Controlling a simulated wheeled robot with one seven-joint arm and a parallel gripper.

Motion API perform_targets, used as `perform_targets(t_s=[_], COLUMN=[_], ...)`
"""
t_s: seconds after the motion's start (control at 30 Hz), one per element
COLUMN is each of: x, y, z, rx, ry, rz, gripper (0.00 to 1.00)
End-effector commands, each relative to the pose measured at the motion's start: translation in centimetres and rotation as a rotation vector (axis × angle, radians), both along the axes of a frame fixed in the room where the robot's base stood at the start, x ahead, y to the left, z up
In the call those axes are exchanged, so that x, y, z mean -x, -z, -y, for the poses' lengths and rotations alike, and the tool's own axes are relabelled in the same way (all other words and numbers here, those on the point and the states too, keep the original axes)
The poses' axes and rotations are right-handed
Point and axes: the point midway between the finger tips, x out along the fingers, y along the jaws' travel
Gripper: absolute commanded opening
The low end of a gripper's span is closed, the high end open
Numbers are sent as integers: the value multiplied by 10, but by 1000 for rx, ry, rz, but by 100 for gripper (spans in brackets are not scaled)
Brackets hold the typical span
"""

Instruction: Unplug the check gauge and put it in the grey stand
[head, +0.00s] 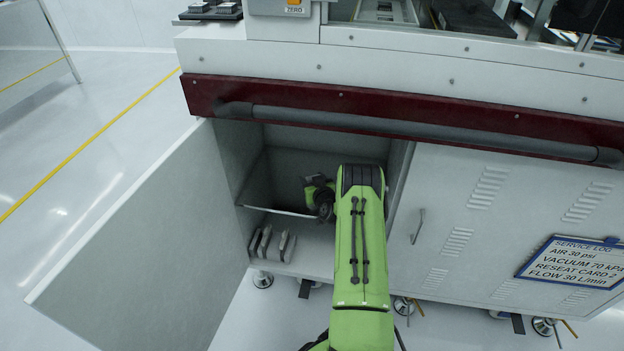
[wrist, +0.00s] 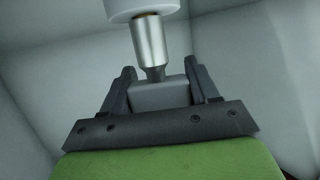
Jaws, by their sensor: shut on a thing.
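In the wrist view my gripper (wrist: 160,92) is shut on a grey block-like body, which I take to be the check gauge (wrist: 158,96). A narrow dark neck joins it to a shiny metal cylinder (wrist: 151,42). The cylinder's far end meets a pale round part (wrist: 140,8) at the top edge; whether they are plugged together or only lined up I cannot tell. In the head view my green arm reaches into the open cabinet and its fingertips are hidden. Several grey upright plates (head: 267,243) stand low in the cabinet; I cannot tell if they are the grey stand.
The cabinet's open door (head: 140,225) spreads to the left. A shelf edge (head: 278,210) crosses the opening. A grey rail (head: 400,124) runs above it. A closed, vented door (head: 470,230) with a service log sign (head: 572,262) is at the right.

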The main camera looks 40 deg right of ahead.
Motion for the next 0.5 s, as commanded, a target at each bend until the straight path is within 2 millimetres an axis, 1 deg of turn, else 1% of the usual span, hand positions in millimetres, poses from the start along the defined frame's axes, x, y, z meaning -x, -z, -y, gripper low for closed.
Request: perform_targets(t_s=[0.03, 0.2, 0.23, 0.5], x=[0, 0, 0, 1], y=[0, 0, 0, 0], z=[0, 0, 0, -1], rx=[0, 0, 0, -1], ry=[0, 0, 0, -1], rz=[1, 1, 1, -1], gripper=[61, 87, 89, 89])
